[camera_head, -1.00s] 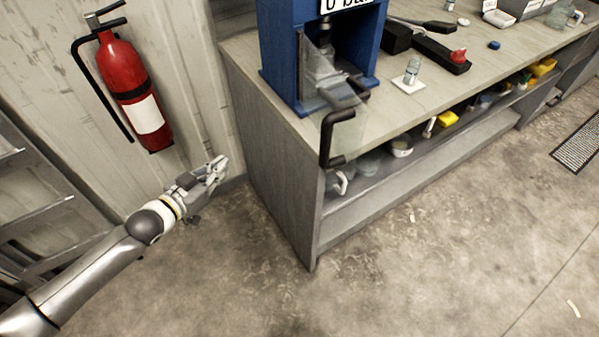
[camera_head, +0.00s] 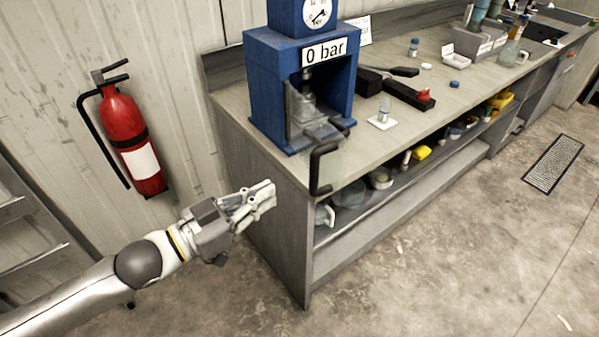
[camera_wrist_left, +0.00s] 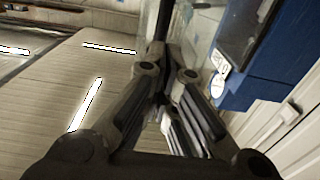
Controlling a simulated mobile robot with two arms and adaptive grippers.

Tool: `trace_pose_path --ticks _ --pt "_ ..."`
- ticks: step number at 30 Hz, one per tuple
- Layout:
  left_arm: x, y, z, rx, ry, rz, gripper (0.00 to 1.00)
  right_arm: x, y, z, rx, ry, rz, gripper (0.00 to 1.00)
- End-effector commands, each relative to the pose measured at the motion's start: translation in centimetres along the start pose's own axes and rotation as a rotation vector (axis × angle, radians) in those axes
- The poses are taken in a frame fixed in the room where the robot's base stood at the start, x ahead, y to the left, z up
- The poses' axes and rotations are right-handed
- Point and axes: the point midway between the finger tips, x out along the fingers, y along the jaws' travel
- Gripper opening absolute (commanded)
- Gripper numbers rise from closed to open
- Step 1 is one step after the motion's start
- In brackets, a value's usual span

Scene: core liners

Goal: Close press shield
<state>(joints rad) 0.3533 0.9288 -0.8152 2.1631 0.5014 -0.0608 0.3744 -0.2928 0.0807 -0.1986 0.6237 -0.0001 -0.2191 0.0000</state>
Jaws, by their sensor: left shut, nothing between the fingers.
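The blue press (camera_head: 268,95) stands on the near left end of the workbench, with a "0 bar" label and a round gauge on top. Its clear shield (camera_head: 329,166) with a black handle (camera_head: 316,170) is swung open and sticks out past the bench's front edge. My left gripper (camera_head: 268,192) is shut and empty, beside the bench's end panel, left of and lower than the handle and apart from it. In the left wrist view, the shut fingers (camera_wrist_left: 165,85) point up the picture, with the blue press (camera_wrist_left: 262,75) to their right. My right gripper is not in view.
A red fire extinguisher (camera_head: 128,140) hangs on the wall at left, near my left arm. A ladder (camera_head: 30,235) leans at far left. The workbench (camera_head: 420,120) holds tools and small containers, with a cluttered shelf below. The floor (camera_head: 430,270) in front is clear.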

Motion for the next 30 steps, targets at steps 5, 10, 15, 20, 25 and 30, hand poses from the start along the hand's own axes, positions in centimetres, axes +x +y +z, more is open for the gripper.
trace_pose_path --ticks 5,10,15,20,25,30 --pt "3.1 0.0 -0.4 -0.002 0.003 0.0 0.0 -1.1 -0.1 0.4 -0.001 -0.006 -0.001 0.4" --pt "5.8 0.0 -0.3 0.0 0.002 0.0 0.0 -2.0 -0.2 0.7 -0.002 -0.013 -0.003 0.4" --pt "7.8 0.0 -0.2 0.0 0.0 0.0 0.0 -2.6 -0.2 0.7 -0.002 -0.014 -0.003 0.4" --pt "8.6 -0.1 -0.1 0.0 0.0 -0.001 0.0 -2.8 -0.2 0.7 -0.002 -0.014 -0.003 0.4" --pt "8.8 0.0 0.0 0.001 0.0 -0.001 0.0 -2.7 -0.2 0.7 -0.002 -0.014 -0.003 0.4" --pt "8.8 0.0 0.0 0.001 0.0 0.0 0.0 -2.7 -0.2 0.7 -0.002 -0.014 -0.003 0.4"
